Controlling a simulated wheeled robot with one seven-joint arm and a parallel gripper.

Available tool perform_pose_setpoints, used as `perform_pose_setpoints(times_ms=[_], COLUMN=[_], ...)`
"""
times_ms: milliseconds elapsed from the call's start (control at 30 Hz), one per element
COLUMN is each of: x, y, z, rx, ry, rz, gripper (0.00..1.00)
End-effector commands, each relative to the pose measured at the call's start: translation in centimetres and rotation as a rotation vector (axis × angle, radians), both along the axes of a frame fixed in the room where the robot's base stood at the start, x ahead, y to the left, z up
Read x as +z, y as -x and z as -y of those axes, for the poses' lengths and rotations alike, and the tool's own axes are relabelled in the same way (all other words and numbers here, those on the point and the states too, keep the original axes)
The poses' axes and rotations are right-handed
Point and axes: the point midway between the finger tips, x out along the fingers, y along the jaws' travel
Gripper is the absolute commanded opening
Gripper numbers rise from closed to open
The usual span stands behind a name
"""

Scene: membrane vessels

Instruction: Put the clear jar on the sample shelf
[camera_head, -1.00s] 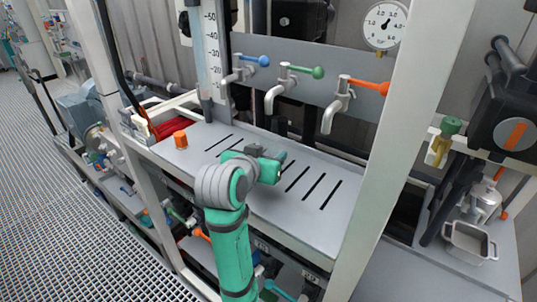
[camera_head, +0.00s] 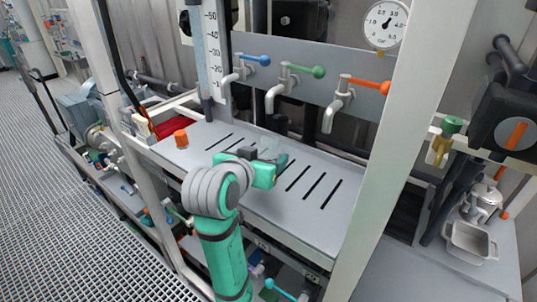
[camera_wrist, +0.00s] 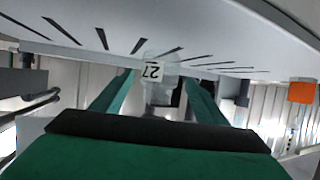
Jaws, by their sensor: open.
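The clear jar (camera_wrist: 162,92) with a white "27" label shows in the wrist view between the two green fingers. In the head view the jar (camera_head: 271,149) is a faint see-through shape just behind my gripper (camera_head: 276,165). It appears to stand on the grey slotted shelf (camera_head: 240,190), though its base is hidden. My gripper (camera_wrist: 160,82) is open, with a finger on each side of the jar in the wrist view. Whether either finger touches it, I cannot tell.
An orange cap-like piece (camera_head: 181,138) sits at the shelf's left end. Blue, green and orange-handled taps (camera_head: 284,88) overhang the back. A white post (camera_head: 378,150) stands at the right. The slotted surface right of my gripper is clear.

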Motion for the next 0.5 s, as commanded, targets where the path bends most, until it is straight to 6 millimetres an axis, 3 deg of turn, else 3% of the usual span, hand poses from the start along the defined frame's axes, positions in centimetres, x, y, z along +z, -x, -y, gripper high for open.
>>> perform_pose_setpoints(times_ms=[300,500], x=[2.6,3.2], y=[5.6,7.1], z=[-2.1,-2.6], rx=[0.002,0.001], ry=[-0.001,-0.001], rz=[0.004,0.002], gripper=[0.67,0.67])
